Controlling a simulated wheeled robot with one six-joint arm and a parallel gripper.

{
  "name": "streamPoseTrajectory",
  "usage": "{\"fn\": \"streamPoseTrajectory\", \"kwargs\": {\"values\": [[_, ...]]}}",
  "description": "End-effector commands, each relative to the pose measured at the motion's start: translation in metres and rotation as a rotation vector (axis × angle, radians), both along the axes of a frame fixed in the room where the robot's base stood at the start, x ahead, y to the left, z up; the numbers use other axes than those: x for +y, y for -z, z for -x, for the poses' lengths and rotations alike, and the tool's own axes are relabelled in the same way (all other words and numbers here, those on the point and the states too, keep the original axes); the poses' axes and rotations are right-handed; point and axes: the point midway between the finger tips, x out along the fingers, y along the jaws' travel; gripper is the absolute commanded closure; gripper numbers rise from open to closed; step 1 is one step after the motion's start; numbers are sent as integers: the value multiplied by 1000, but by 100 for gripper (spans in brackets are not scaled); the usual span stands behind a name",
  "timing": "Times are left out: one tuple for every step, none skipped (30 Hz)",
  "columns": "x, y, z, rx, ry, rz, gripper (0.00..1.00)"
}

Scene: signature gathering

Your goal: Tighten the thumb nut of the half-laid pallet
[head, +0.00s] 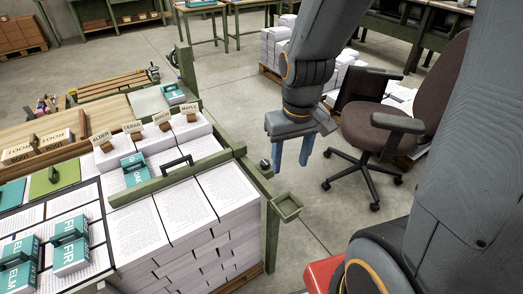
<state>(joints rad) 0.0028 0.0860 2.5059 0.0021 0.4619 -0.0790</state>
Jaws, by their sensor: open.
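My gripper (292,157) hangs with its two blue fingers pointing down and apart, with nothing between them. It is beyond the right end of a green bar (170,180) that lies across the stacks of printed sheets. A small dark round knob (264,165) shows at the right end of the bar, just left of the fingers; it may be the thumb nut. The fingers look apart from it, though depth is hard to judge. The paper stack (185,245) stands high in front, and the sheets behind the bar are partly hidden by blocks and a black handle.
A small green tray (287,207) juts out at the stack's right corner. An office chair (390,125) stands to the right. Bare floor (330,215) lies between.

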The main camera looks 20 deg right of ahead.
Motion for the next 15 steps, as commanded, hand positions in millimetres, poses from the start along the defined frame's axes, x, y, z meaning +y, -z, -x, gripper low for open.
{"fn": "streamPoseTrajectory", "kwargs": {"values": [[-2,3,-14,6,-38,4,52],[-2,6,-24,11,-72,6,52],[-1,10,-38,16,-122,10,52],[-1,13,-50,20,-164,13,52],[0,18,-62,25,-207,16,52],[0,24,-78,30,-268,20,52],[1,29,-90,34,-312,22,52],[1,35,-102,37,-357,24,52],[1,43,-117,44,-415,28,52],[1,49,-128,48,-460,29,52],[1,56,-139,52,-503,31,52],[1,66,-152,56,-560,33,52],[1,73,-162,59,-600,35,52],[1,80,-171,62,-641,36,52],[0,89,-182,67,-690,37,52]]}}
